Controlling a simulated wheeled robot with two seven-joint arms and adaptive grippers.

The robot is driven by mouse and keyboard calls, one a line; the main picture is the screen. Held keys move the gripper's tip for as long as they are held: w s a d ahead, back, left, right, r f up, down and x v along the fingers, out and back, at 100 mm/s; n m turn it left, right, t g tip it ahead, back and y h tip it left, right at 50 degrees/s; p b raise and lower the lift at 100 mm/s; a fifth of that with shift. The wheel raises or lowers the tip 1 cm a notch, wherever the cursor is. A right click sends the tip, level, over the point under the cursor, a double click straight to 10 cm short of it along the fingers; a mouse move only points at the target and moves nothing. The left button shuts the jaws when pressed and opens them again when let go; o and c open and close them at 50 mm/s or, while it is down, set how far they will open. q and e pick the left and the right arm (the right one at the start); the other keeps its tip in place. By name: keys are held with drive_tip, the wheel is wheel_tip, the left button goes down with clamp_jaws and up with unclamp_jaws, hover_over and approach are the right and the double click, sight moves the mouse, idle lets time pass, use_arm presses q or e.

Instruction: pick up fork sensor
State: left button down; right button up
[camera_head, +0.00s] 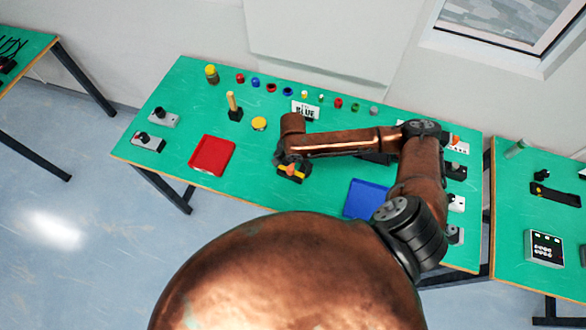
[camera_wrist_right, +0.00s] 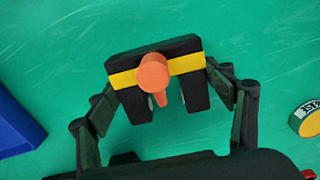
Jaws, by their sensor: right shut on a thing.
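The fork sensor (camera_wrist_right: 190,67) is a black U-shaped block with a yellow band and an orange knob. In the right wrist view it lies between the fingers of my right gripper (camera_wrist_right: 168,98), which are shut on it from both sides. In the head view the fork sensor (camera_head: 293,173) shows at the end of my right arm, over the green table near its front edge. The right gripper (camera_head: 291,167) is partly hidden there by its own wrist. I cannot tell whether the sensor touches the table. My left gripper is not in view.
A red tray (camera_head: 212,155) lies to the left and a blue tray (camera_head: 367,198) to the right on the green table (camera_head: 180,95). Grey switch boxes (camera_head: 148,142) sit at the left edge.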

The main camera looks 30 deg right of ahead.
drive_tip(key=shift+w, duration=0.1)
drive_tip(key=c, duration=0.3)
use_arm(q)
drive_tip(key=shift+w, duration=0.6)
use_arm(e)
drive_tip(key=c, duration=0.3)
drive_tip(key=shift+r, duration=0.15)
